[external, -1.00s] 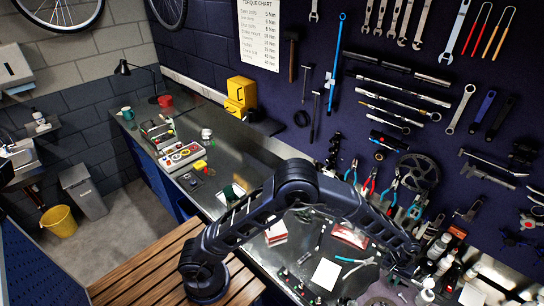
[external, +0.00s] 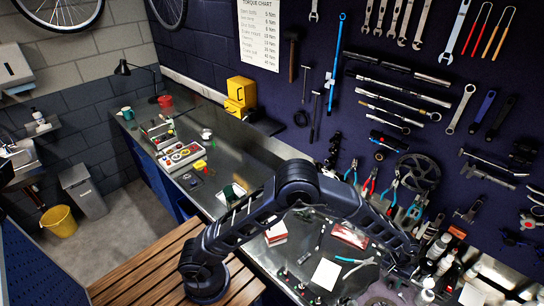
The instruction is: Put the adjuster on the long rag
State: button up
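My arm reaches over the bench from the left, and my gripper (external: 408,252) is at its far end on the right, low over the bench near the bottles. The fingertips are too small and dark to tell open from shut, or whether anything is held. I cannot pick out the adjuster for sure among the small parts on the bench.
A white sheet (external: 326,273) and teal-handled pliers (external: 355,262) lie on the near bench. Several bottles (external: 436,250) crowd the right side. A parts tray (external: 180,155) and a yellow bin (external: 241,92) stand farther left. The bench (external: 236,158) between them is mostly clear.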

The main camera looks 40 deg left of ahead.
notch_tip(320, 180, up, 12)
jog(key=a, duration=0.1)
jog(key=shift+w+a+f, duration=0.2)
jog(key=shift+w+a, duration=0.2)
jog(key=s+a+r+t, duration=0.1)
jog(key=a+r, duration=0.4)
jog(key=a, duration=0.6)
jog(key=s+a+r+t, duration=0.1)
jog(key=a+r, duration=0.5)
jog(key=a, duration=0.5)
jog(key=s+a+r+t, duration=0.1)
jog(key=a+r, duration=0.4)
jog(key=a, duration=0.6)
jog(key=s+a+f+t+y, duration=0.1)
jog(key=s+a+t, duration=0.1)
jog(key=s+a, duration=2.2)
jog(key=shift+a+f+y, duration=0.15)
jog(key=shift+f+y, duration=0.05)
jog(key=shift+y, duration=0.2)
dwell(0.9)
